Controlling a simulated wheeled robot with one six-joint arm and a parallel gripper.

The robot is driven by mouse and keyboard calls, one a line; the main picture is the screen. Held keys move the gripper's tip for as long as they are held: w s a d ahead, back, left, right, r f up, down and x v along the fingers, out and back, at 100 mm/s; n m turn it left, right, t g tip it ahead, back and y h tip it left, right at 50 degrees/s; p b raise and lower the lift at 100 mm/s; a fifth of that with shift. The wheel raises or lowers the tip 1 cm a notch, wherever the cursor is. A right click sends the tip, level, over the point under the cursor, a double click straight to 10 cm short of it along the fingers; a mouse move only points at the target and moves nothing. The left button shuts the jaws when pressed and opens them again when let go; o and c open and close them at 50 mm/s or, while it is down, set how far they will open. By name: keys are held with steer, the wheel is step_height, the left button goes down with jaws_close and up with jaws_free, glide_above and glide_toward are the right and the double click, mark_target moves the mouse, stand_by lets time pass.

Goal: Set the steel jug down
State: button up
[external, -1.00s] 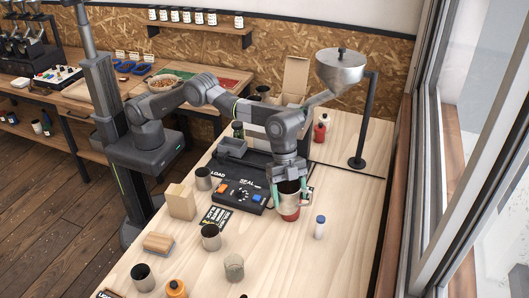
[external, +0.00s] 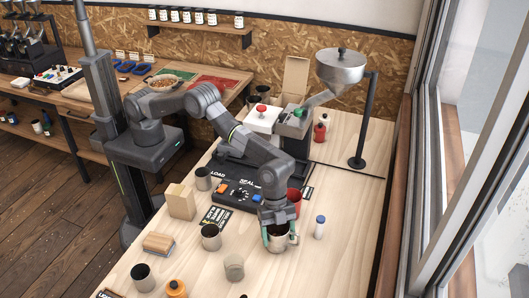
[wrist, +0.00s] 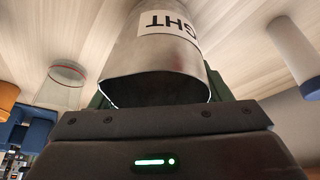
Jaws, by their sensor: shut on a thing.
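The steel jug (external: 279,244) is between the fingers of my gripper (external: 279,232), low over the front part of the wooden table. My gripper is shut on it. I cannot tell whether its base touches the table. In the wrist view the jug (wrist: 150,62) fills the upper middle, its rim toward my gripper (wrist: 157,100); a white label with upside-down letters shows on its side. My fingers hide part of the jug in the external view.
A red container (external: 295,198) stands just behind the jug. A white bottle with a blue cap (external: 320,228) is to the right, a clear glass (external: 234,266) at the front left, and a dark-mouthed steel cup (external: 211,237) to the left. The table in front of the jug is clear.

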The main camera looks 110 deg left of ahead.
steer(key=shift+f, duration=0.25)
steer(key=o, duration=1.1)
steer(key=shift+c, duration=0.2)
steer(key=shift+r, duration=0.15)
steer(key=b+v, duration=0.2)
steer(key=v, duration=1)
steer(key=shift+c, duration=1.3)
